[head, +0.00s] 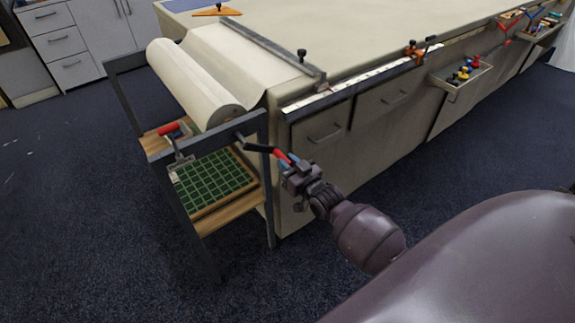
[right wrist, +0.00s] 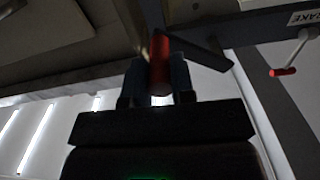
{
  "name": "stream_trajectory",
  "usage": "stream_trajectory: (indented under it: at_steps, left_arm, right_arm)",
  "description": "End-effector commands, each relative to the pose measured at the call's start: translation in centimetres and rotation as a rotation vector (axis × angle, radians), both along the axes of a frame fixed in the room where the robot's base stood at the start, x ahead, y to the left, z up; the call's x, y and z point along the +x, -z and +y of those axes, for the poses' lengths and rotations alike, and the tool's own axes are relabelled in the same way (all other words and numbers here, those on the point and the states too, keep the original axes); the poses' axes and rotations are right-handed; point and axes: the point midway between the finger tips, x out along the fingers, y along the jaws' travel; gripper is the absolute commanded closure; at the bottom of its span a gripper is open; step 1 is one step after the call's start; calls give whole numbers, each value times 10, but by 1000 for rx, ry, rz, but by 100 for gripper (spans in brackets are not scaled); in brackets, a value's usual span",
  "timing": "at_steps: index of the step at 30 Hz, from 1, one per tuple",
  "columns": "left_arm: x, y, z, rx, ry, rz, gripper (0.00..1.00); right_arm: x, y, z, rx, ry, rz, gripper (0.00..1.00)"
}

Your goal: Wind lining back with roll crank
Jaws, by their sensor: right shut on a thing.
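A large roll of cream lining (head: 190,85) lies in a grey frame (head: 195,262) at the near left end of the long table. Some lining runs from the roll onto the table top. A dark crank (head: 260,147) with a red handle sticks out from the frame's side, at the roll's end. My right gripper (head: 289,163) is shut on the red handle, which also shows between the fingers in the right wrist view (right wrist: 160,62). My left gripper is not in view.
A second red-handled lever (right wrist: 284,71) sits beside a partly hidden label. A green grid mat (head: 212,182) lies on the frame's shelf. A dark bar (head: 270,45) crosses the lining. Small trays (head: 462,78) hang along the table front. The blue carpet is clear.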

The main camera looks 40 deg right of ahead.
Motion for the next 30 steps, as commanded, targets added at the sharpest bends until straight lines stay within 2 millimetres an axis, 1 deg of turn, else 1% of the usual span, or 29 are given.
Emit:
stream_trajectory:
  at_steps: [1,10,15,21,30]
  left_arm:
    - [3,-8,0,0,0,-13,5]
    - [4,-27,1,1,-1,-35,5]
    - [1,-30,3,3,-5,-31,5]
    - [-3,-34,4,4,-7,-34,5]
    - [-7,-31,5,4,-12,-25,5]
  right_arm:
    - [1,-9,-3,-32,1,-8,100]
    - [1,-29,-13,-252,2,-14,100]
    - [1,-38,-17,-356,2,-17,100]
    - [1,-44,-19,-439,2,-18,100]
    - [1,-45,-19,-481,1,-18,100]
